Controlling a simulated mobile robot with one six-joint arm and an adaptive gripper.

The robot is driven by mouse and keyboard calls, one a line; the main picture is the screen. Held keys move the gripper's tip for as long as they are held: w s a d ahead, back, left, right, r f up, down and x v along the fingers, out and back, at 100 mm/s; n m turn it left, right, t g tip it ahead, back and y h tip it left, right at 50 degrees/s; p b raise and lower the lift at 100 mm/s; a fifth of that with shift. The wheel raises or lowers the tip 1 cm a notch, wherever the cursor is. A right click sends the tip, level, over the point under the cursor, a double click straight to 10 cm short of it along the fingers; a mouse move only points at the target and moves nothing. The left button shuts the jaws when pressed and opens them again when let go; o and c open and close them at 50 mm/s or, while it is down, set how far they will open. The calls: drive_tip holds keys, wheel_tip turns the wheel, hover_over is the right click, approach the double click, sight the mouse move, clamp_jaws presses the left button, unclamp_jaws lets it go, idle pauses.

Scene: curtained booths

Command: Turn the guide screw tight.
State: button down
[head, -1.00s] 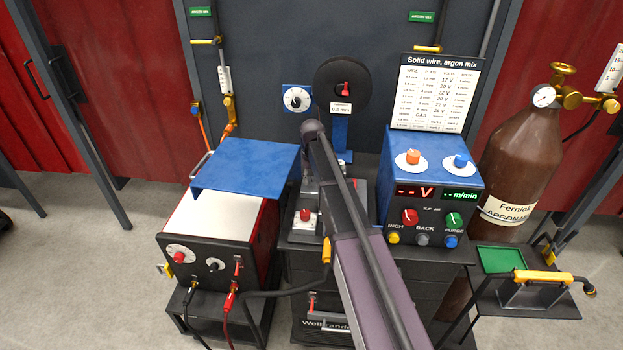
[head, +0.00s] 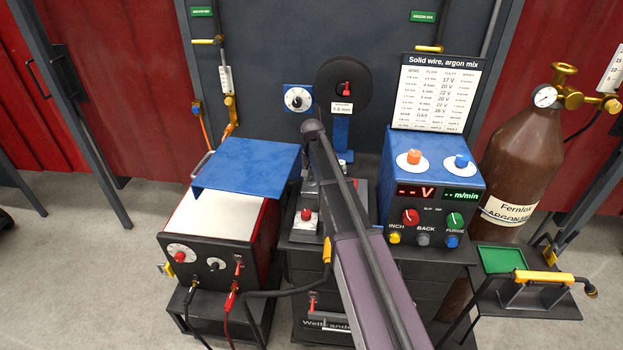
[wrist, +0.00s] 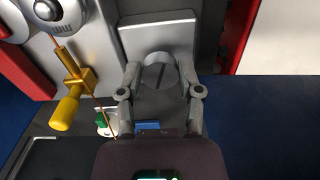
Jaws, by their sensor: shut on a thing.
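In the wrist view, the guide screw (wrist: 161,73) is a round grey head with a dark slot across it. It sits at the foot of a light grey block (wrist: 160,36). My gripper (wrist: 161,84) has one finger on each side of the screw head and is shut on it. The slot runs nearly up and down in the picture. The lower part of the screw is hidden. In the head view, my arm covers the gripper and the screw.
A brass fitting with a yellow knob (wrist: 65,107) and a copper-coloured wire are left of my gripper. In the head view, a blue control box (head: 432,185) stands right of my arm and a blue-lidded welder (head: 215,230) left. A brown gas bottle (head: 520,165) stands further right.

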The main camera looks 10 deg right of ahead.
drive_tip(key=shift+c, duration=1.3)
unclamp_jaws()
drive_tip(key=shift+w, duration=0.1)
